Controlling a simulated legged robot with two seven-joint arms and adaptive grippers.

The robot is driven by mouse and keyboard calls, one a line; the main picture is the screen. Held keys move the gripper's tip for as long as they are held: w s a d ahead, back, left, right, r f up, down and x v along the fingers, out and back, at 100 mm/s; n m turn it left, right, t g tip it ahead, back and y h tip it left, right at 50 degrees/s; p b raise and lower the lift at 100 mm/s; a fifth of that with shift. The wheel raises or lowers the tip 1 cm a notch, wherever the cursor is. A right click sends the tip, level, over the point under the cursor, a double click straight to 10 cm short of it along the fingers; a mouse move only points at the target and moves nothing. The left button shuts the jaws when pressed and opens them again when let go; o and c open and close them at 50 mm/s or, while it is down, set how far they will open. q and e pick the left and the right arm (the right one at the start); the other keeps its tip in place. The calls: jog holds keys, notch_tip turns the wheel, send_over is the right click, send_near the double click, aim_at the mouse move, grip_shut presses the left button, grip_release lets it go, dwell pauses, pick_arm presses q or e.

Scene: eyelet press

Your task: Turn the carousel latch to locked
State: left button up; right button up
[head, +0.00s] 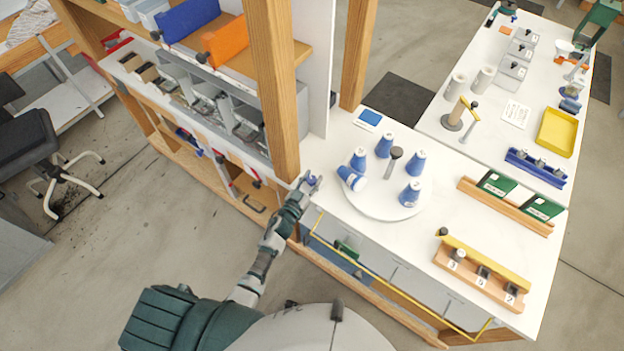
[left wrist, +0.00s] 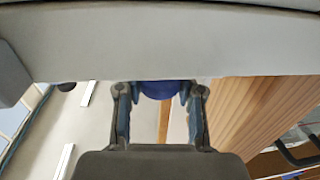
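The white round carousel (head: 375,204) sits on the white worktop and carries several blue cone-shaped pieces (head: 384,146); one piece (head: 351,178) lies tilted. A grey-headed upright handle (head: 393,160) stands among them. I cannot tell whether it is the latch, or how the latch is set. My left gripper (head: 312,182) is at the worktop's left edge, beside the wooden post and left of the carousel. In the left wrist view its fingers (left wrist: 160,100) are apart. A dark blue rounded thing (left wrist: 158,89) shows between the tips, partly hidden; contact is unclear. My right gripper is not in view.
A wooden post (head: 272,90) stands close behind my left gripper. A yellow rail (head: 370,270) runs along the worktop's front. A wooden block with numbered sockets (head: 480,279) and a wooden rack with green cards (head: 505,205) stand to the right. The worktop between carousel and rack is clear.

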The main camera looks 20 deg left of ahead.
pick_arm(q)
jog(key=shift+h, duration=0.3)
dwell(0.4)
jog(key=shift+r+m+g+h+p, duration=0.1)
jog(key=shift+m+g+h+p, duration=0.2)
jog(key=shift+m+h+p, duration=0.45)
jog(key=shift+a+m+g+h+p, duration=0.1)
jog(key=shift+m+g+h+p, duration=0.25)
jog(key=shift+m+g+h, duration=0.45)
jog(key=shift+m+h, duration=0.55)
jog(key=shift+h, duration=0.4)
jog(key=shift+m+g+h+b, duration=0.35)
jog(key=shift+m+g+h, duration=0.45)
jog(key=shift+g+h, duration=0.25)
jog(key=o, duration=1.2)
jog(key=shift+c, duration=0.2)
